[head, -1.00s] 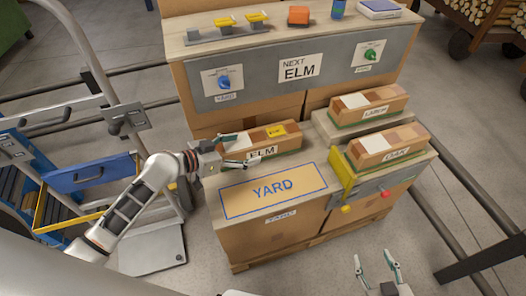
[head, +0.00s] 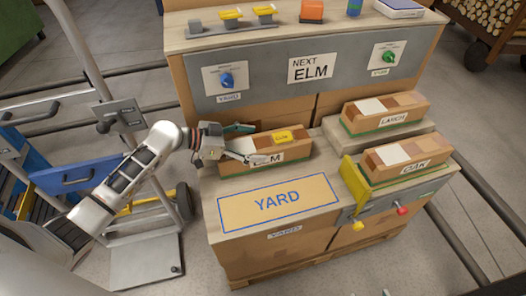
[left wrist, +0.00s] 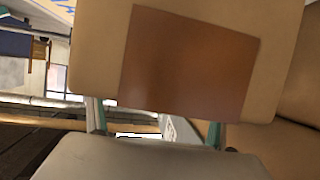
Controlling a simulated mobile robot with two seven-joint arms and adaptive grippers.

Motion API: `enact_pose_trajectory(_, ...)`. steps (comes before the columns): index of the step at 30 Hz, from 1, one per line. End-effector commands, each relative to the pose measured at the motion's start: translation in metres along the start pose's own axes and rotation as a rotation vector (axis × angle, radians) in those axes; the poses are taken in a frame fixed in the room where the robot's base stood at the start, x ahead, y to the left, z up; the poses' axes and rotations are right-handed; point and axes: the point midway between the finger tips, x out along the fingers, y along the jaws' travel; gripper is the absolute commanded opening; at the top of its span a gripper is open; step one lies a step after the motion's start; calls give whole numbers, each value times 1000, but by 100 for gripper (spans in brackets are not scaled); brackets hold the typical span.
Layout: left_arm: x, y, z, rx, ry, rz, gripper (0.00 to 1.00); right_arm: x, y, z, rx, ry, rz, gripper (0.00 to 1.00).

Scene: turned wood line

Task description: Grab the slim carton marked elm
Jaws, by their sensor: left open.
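The slim carton marked ELM (head: 290,146) lies on the left of the bench top, with a yellow tag on it. Its label is partly covered by a finger of my left gripper (head: 257,144). That gripper is open, with one finger on each side of the carton's left end. In the left wrist view, the carton (left wrist: 185,60) fills the upper middle with a brown patch, and the fingers (left wrist: 155,128) show below it. I cannot tell whether they touch it. Only tiny tips of my right gripper (head: 370,293) show at the bottom edge.
Similar cartons marked LARCH (head: 385,114) and OAK (head: 405,160) lie to the right, OAK beside a yellow bracket (head: 355,183). A YARD mat (head: 235,215) lies bare in front. A panel with a NEXT ELM sign (head: 311,68) stands behind. A cart (head: 145,245) stands left.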

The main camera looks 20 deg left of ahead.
Motion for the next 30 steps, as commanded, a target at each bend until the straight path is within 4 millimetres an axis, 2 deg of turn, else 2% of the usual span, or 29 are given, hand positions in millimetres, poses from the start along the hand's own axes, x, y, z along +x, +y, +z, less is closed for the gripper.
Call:
enact_pose_trajectory(3, 19, 2, 0, -2, 3, 0, 81, 0, 0, 1, 0, -2, -1, 48)
enact_pose_trajectory(6, 28, 2, 2, -3, 1, -1, 81, 0, -1, 2, 0, -2, -1, 48)
enact_pose_trajectory(15, 32, 2, 2, -2, 0, -1, 81, 0, -1, 1, 0, -1, -1, 48)
enact_pose_trajectory(21, 32, 2, 2, -2, 0, -1, 29, 0, -1, 1, 0, -1, -2, 48)
enact_pose_trajectory(30, 31, 2, -2, 0, 3, -2, 27, 0, 0, 0, -1, 1, -1, 48)
